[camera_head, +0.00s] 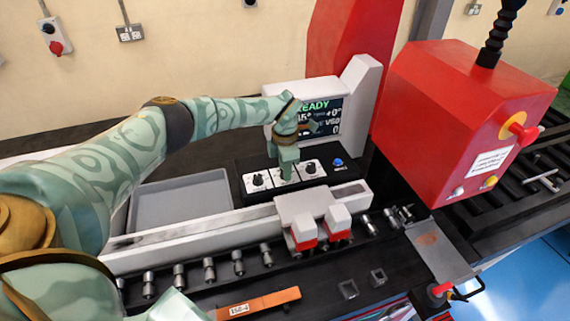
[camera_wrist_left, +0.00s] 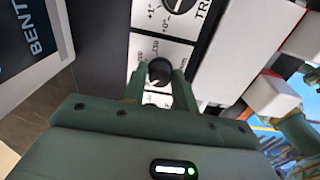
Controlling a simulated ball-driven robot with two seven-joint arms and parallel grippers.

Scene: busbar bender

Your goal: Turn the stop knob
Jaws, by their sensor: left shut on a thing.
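A dark control box (camera_head: 240,189) carries a row of three white plates, each with a black knob. The left knob (camera_head: 257,181) and the right knob (camera_head: 310,168) show in the head view. My left gripper (camera_head: 287,176) reaches down onto the middle plate and hides its knob there. In the left wrist view, the fingers of my left gripper (camera_wrist_left: 158,86) stand on either side of that middle black knob (camera_wrist_left: 159,69) and are shut on it. A neighbouring knob (camera_wrist_left: 178,4) shows at the top. I cannot read which plate is marked stop. My right gripper is not in view.
A screen (camera_head: 322,116) reading READY stands behind the box, and a blue button (camera_head: 338,162) is at its right. A grey tray (camera_head: 181,203) lies left. A white rail (camera_head: 190,234) with red-and-white clamps runs in front. A red machine head (camera_head: 440,110) stands right.

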